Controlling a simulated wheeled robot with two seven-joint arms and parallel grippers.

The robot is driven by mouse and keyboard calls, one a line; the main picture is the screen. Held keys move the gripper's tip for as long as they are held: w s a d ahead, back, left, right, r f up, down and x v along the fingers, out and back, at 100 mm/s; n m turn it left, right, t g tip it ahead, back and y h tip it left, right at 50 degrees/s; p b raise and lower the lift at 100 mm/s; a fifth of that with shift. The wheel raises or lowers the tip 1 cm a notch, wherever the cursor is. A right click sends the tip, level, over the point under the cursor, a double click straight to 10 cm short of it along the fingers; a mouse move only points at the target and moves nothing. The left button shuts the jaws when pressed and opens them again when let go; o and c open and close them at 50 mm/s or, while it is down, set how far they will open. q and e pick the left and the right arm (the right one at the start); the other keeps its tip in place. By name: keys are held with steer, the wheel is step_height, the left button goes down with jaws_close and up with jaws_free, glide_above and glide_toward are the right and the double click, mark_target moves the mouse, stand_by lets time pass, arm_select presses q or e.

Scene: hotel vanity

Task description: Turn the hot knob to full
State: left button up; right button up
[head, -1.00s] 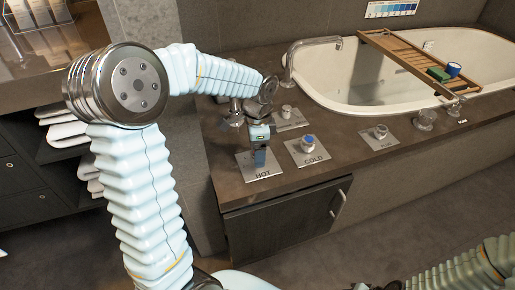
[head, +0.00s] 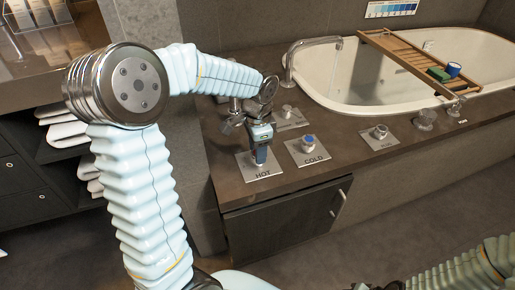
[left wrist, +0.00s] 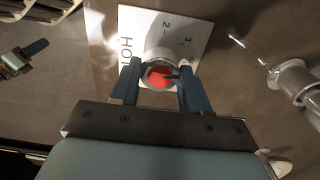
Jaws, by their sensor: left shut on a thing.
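The HOT plate (head: 262,172) lies on the dark counter at the front left, its label facing me. My left gripper (head: 259,158) points down over it and hides the hot knob in the head view. In the left wrist view the hot knob (left wrist: 160,77), chrome with a red cap, sits between the two blue fingers of the left gripper (left wrist: 154,88), which are shut on its sides. The plate (left wrist: 190,30) shows there with its printed marks, partly in glare. My right gripper is out of view.
The COLD knob (head: 308,143) stands on its own plate just right of the hot one. Another knob (head: 380,132) is farther right, and one (head: 287,110) is behind. A chrome spout (head: 289,68) and the tub (head: 345,85) lie beyond. A cabinet (head: 280,213) is below.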

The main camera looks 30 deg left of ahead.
arm_select(q)
steer(key=n, duration=0.4)
steer(key=shift+n, duration=0.3)
steer(key=n, duration=0.3)
steer(key=shift+n, duration=0.3)
steer(key=n, duration=0.4)
steer(key=shift+n, duration=1.7)
steer(key=o, duration=1.1)
steer(key=shift+c, duration=0.2)
steer(key=shift+d, duration=0.1)
step_height(320, 180, up, 14)
steer(key=shift+p, duration=0.45)
